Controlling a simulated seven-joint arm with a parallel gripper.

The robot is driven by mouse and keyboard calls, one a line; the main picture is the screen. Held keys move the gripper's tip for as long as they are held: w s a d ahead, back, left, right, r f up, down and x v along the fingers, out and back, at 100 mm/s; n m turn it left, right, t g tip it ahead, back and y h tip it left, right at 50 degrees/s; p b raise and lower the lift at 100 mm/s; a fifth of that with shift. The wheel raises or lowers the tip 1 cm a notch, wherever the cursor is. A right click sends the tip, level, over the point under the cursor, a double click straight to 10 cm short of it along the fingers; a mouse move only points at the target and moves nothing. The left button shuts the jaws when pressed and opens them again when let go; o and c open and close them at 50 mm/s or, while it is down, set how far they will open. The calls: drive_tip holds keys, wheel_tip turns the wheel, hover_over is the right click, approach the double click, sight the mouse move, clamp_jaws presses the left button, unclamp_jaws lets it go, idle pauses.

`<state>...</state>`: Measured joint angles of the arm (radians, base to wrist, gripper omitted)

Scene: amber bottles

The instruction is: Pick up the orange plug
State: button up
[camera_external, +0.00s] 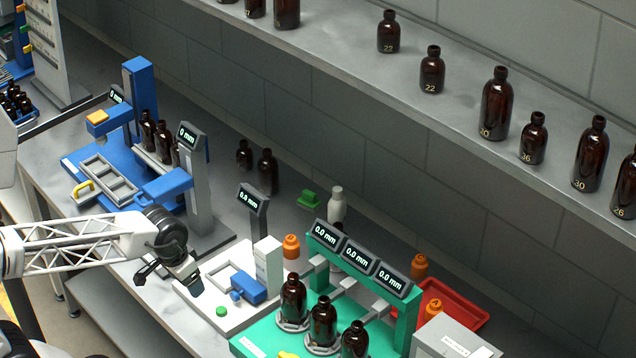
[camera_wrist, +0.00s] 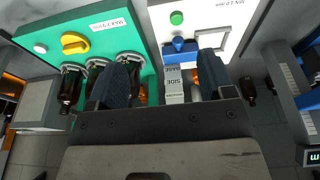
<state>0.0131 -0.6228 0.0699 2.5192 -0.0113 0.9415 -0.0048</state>
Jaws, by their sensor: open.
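Three small orange plug-like pieces show in the external view, and I cannot tell which one the task means. One orange piece (camera_external: 291,246) stands beside the white block, another (camera_external: 419,266) is behind the green stand, and a third (camera_external: 433,308) is by the stand's right end. In the wrist view, bits of orange (camera_wrist: 196,76) show beside my fingers, mostly hidden. My gripper (camera_external: 168,277) is open and empty, left of the white station and apart from the orange pieces. Its two dark fingers (camera_wrist: 165,68) also show in the wrist view.
The white station (camera_external: 205,318) has a blue clamp (camera_external: 248,288) and a white block (camera_external: 268,264). A green stand (camera_external: 262,342) holds brown bottles (camera_external: 293,300). A red tray (camera_external: 465,318) lies behind it. A blue station (camera_external: 150,190) stands at left; a shelf (camera_external: 345,60) of bottles runs above.

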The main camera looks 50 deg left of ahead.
drive_tip(key=shift+s+a+f, duration=0.1)
drive_tip(key=shift+s+f, duration=0.15)
drive_tip(key=shift+s, duration=0.15)
drive_tip(key=shift+o, duration=0.5)
drive_tip(key=w+d+r+m, duration=0.3)
drive_tip(key=w+r+m, duration=0.2)
drive_tip(key=w+r, duration=0.85)
drive_tip(key=m+g, duration=0.3)
drive_tip(key=m, duration=1.3)
hover_over(420, 257)
wheel_tip(420, 257, down, 26)
